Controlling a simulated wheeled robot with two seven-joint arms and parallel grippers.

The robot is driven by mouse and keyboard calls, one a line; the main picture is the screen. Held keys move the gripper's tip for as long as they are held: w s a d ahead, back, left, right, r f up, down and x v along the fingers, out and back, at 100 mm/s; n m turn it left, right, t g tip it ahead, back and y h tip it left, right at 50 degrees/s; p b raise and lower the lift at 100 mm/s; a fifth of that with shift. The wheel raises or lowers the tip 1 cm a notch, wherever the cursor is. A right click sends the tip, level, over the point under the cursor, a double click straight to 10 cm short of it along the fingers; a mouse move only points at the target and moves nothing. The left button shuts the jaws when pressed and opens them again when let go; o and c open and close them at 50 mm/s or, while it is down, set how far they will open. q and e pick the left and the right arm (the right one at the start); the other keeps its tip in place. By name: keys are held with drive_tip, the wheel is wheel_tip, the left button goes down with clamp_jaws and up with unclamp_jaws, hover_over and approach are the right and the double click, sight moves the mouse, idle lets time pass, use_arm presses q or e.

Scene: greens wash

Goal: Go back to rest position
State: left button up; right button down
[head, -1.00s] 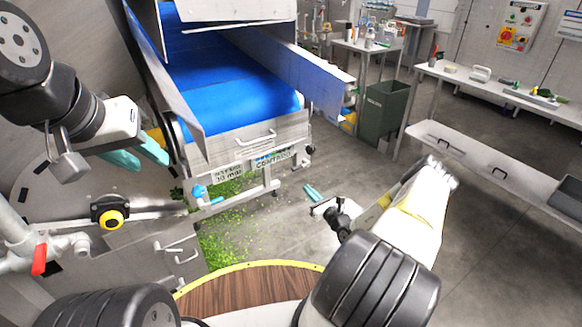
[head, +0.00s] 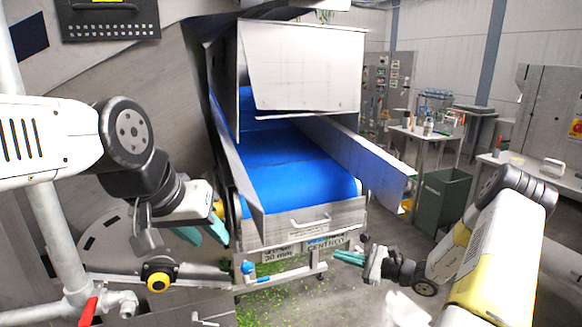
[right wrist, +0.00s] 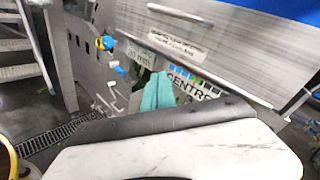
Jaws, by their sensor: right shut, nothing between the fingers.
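My left gripper (head: 204,232) has teal fingers and hangs in front of the left side of the blue conveyor, above the grey metal surface. Its two fingers stand apart with nothing seen between them. My right gripper (head: 349,258) is shut and empty, its teal fingers pointing left in front of the conveyor's lower end. In the right wrist view its fingers (right wrist: 157,92) lie together before the machine's labelled front.
The blue conveyor belt (head: 290,165) with steel side walls stands ahead between my arms. Green scraps (head: 290,300) lie on the floor below it. A red-handled valve (head: 88,312) and a yellow button (head: 158,282) are at lower left. A green bin (head: 441,200) stands at right.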

drive_tip(key=s+a+r+n+g+h, duration=0.2)
drive_tip(key=s+a+r+n+g, duration=0.2)
drive_tip(key=s+r+n, duration=0.3)
drive_tip(key=s+a+r+n+g+h, duration=0.2)
drive_tip(key=s+a+r+n+g, duration=0.3)
drive_tip(key=r, duration=0.5)
drive_tip(key=s+d+r+n+t+h, duration=0.3)
drive_tip(key=s+r, duration=0.3)
drive_tip(key=s, duration=0.2)
drive_tip(key=s+d+r+n+t+h, duration=0.3)
drive_tip(key=s+r+n+h, duration=0.1)
drive_tip(key=s, duration=0.5)
wheel_tip(320, 180, up, 2)
drive_tip(key=shift+d+r+n+h, duration=0.1)
drive_tip(key=shift+d+n+h, duration=0.15)
drive_tip(key=shift+h, duration=0.35)
drive_tip(key=c, duration=2.1)
unclamp_jaws()
drive_tip(key=shift+a, duration=0.1)
